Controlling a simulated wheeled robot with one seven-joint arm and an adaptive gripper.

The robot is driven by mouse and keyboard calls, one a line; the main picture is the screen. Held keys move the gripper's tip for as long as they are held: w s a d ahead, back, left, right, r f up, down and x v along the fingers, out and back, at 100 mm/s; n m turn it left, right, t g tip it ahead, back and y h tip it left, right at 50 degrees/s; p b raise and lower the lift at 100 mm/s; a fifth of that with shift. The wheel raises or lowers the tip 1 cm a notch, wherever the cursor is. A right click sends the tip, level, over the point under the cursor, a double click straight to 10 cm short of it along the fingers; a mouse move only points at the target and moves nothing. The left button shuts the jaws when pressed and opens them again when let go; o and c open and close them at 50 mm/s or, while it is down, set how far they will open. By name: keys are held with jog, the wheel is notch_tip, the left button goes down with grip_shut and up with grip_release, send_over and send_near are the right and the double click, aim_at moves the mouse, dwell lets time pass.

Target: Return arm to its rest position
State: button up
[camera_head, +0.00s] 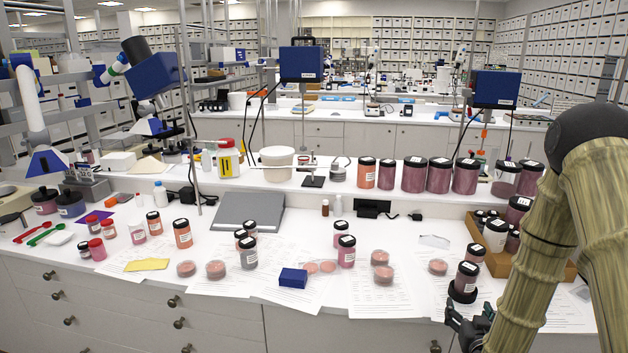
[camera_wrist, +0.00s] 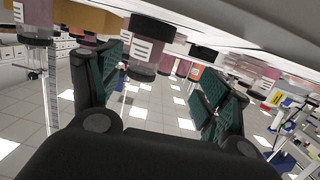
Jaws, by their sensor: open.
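My arm (camera_head: 540,235) comes down along the right side of the head view, with my gripper (camera_head: 470,325) low at the bench's front edge. In the wrist view my gripper (camera_wrist: 155,95) is open, its two green-padded fingers apart with nothing held between them. A pink jar with a black lid (camera_head: 467,276) stands just beyond the gripper on a round black piece. A labelled jar (camera_wrist: 150,30) with a black end shows beyond the fingers in the wrist view. I cannot tell whether the fingers touch anything.
A wooden tray (camera_head: 492,262) of jars stands right beside my arm. Large pink jars (camera_head: 439,176) line the raised shelf behind. Papers, small dishes (camera_head: 383,274) and a blue box (camera_head: 293,278) lie across the bench (camera_head: 330,225). The aisle floor (camera_wrist: 160,115) shows between the fingers.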

jog(key=s+a+f+n+g+y, duration=0.15)
jog(key=s+a+f+g, duration=0.25)
jog(key=s+a+f, duration=0.5)
jog(key=s+a+f+g+y, duration=0.2)
jog(key=s+a+f+g, duration=0.25)
jog(key=s+f, duration=0.55)
jog(key=s+a+f+g, duration=0.3)
jog(key=s+a+f, duration=0.1)
jog(key=s, duration=0.6)
jog(key=s+a+f+n+g+y, duration=0.1)
jog(key=s+a+f+g, duration=0.3)
jog(key=s, duration=0.7)
jog(key=shift+a+f, duration=0.45)
jog(key=shift+f, duration=0.1)
